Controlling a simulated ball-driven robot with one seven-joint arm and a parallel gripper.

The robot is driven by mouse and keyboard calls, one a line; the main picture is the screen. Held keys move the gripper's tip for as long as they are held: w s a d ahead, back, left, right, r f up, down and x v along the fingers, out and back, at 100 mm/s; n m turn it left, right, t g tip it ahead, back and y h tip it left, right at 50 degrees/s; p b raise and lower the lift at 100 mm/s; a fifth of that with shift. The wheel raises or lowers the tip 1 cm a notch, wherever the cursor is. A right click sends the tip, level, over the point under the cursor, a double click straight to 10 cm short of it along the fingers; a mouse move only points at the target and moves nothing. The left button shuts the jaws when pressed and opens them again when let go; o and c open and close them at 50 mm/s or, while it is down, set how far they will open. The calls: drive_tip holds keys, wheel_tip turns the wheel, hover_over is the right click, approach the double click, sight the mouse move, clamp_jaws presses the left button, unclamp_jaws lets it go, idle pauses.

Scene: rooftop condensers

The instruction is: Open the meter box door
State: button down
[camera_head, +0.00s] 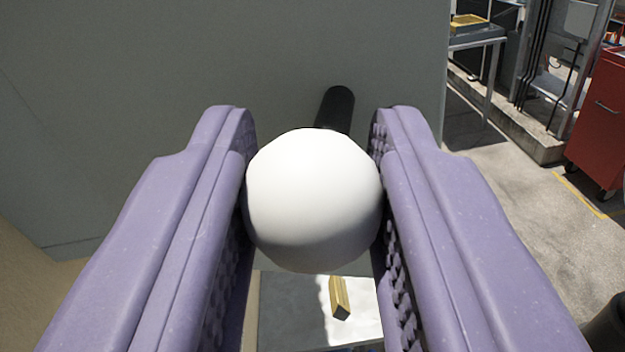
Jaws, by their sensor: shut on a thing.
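The meter box door (150,70) is a flat grey-green panel filling the upper left of the view. A white round knob (314,200) stands out toward me. A short dark cylindrical stem (336,108) shows behind it, against the panel. My gripper (312,190) has two purple fingers with studded inner pads, one on each side of the knob. It is shut on the knob, with both pads touching its sides. The knob hides part of the stem and panel behind it. I cannot tell from this view whether the door stands ajar.
A yellowish block (339,298) lies on a pale surface below the knob. At the right are a red wheeled cabinet (603,125), a metal table (478,42) and a concrete kerb (525,130). Grey floor (530,220) right of the panel is open.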

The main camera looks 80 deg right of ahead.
drive_tip(key=shift+r, duration=0.1)
drive_tip(key=c, duration=0.8)
unclamp_jaws()
drive_tip(key=shift+d, duration=0.15)
drive_tip(key=r, duration=0.1)
drive_tip(key=r+b, duration=0.1)
drive_tip(key=r, duration=0.1)
drive_tip(key=shift+s+d+r+b, duration=0.1)
drive_tip(key=shift+s+r+b, duration=0.05)
drive_tip(key=shift+s+b, duration=0.2)
drive_tip(key=s+d+b, duration=0.1)
drive_tip(key=s, duration=0.3)
drive_tip(key=s+d+r+b, duration=0.1)
drive_tip(key=s+d+b, duration=0.1)
drive_tip(key=s, duration=0.3)
drive_tip(key=s+d+b, duration=0.1)
drive_tip(key=s+d, duration=0.1)
drive_tip(key=s, duration=0.3)
drive_tip(key=shift+s+r, duration=0.15)
drive_tip(key=shift+r, duration=0.15)
drive_tip(key=shift+f, duration=0.1)
